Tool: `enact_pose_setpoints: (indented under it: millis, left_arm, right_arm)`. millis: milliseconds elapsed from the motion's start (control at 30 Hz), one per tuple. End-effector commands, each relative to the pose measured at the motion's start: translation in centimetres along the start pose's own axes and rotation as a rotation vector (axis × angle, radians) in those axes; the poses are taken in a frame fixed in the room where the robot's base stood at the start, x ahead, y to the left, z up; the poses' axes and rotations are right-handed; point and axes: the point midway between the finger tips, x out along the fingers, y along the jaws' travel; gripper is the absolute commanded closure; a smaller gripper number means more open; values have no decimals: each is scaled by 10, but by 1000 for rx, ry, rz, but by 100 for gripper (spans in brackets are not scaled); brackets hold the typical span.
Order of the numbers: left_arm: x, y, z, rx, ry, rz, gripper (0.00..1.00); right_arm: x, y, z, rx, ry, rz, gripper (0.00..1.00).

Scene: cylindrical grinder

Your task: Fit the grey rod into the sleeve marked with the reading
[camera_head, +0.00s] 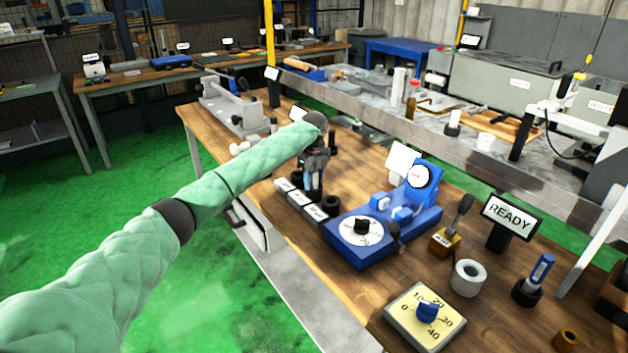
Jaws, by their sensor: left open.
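My left arm reaches in from the left, and my left gripper (314,182) points down, open, above a row of dark sleeves near the table's middle. White labels (299,198) stand in front of the sleeves; their text is too small to read. One dark sleeve (331,203) shows just right of the gripper. The others are partly hidden by my gripper. A blue gauge (385,222) with a round white dial (418,176) stands to the right; its reading is not legible. I cannot make out the grey rod for certain. My right gripper is not in view.
A READY sign (508,216), a white ring (467,278), a blue-handled tool in a black holder (528,290) and a yellowish dial plate (425,318) stand on the right of the wooden table. A grey machine bed (400,105) runs behind. Bare wood lies along the front edge.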

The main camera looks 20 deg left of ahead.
Motion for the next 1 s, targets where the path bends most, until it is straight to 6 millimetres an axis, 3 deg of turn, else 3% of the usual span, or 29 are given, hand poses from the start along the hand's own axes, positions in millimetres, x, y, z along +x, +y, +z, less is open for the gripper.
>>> enact_pose_setpoints:
  millis: [167,633,1000]
  left_arm:
    - [-18,0,0,-1,-1,-2,52]
    - [-102,-1,0,0,0,-2,52]
    - [-120,0,0,0,0,0,52]
  right_arm:
    - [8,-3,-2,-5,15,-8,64]
    - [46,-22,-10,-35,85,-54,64]
    - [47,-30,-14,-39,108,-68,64]
